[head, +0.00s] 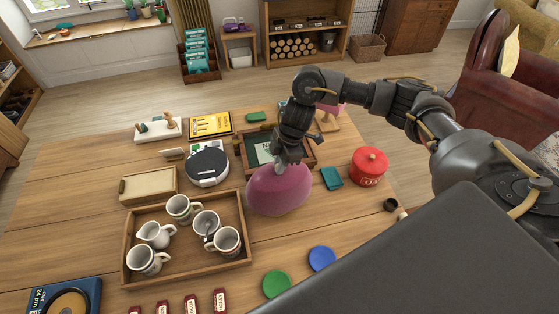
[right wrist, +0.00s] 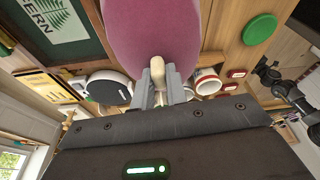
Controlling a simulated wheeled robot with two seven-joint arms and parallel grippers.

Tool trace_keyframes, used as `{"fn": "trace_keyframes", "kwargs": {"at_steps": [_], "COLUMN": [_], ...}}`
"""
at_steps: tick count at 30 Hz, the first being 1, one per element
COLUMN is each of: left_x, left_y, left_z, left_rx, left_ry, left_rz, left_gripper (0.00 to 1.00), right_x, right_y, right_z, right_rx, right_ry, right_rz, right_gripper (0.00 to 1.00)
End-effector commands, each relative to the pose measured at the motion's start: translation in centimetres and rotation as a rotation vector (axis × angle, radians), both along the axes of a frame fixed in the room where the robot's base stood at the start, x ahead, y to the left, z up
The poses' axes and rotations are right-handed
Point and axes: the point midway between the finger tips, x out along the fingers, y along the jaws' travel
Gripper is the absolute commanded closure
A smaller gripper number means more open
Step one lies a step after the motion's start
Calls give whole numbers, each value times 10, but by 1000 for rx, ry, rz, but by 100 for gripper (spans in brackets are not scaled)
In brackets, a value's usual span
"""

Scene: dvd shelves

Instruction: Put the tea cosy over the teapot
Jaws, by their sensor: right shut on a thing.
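The tea cosy is a pink-purple dome (head: 279,190) at the middle of the wooden table, to the right of the mug tray. My right gripper (head: 287,158) is above it, pointing down. In the right wrist view the gripper (right wrist: 158,82) is shut on the cream knob on top of the cosy (right wrist: 150,28). I cannot tell whether the cosy's lower edge touches the table or hangs above it. No teapot shows in either view; anything under the cosy is hidden. My left gripper is not in view.
A wooden tray (head: 185,273) with several mugs and a jug stands left of the cosy. A red tin (head: 368,167) and teal box (head: 332,178) stand right. A dark green-lined tray (head: 243,153) lies behind. Green (head: 276,283) and blue (head: 322,258) discs lie in front.

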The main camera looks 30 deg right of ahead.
Motion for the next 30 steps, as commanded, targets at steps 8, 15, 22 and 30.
{"fn": "trace_keyframes", "kwargs": {"at_steps": [8,15,22,30], "left_x": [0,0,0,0], "left_y": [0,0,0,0], "left_z": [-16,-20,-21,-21], "left_rx": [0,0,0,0], "left_ry": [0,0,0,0], "left_rz": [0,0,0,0], "left_gripper": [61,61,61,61], "right_x": [0,0,0,0], "right_y": [0,1,1,0], "right_z": [-28,-37,-38,-38], "right_rx": [1,1,1,1], "right_ry": [1,0,0,0], "right_rz": [0,1,1,1], "right_gripper": [100,100,100,67]}}
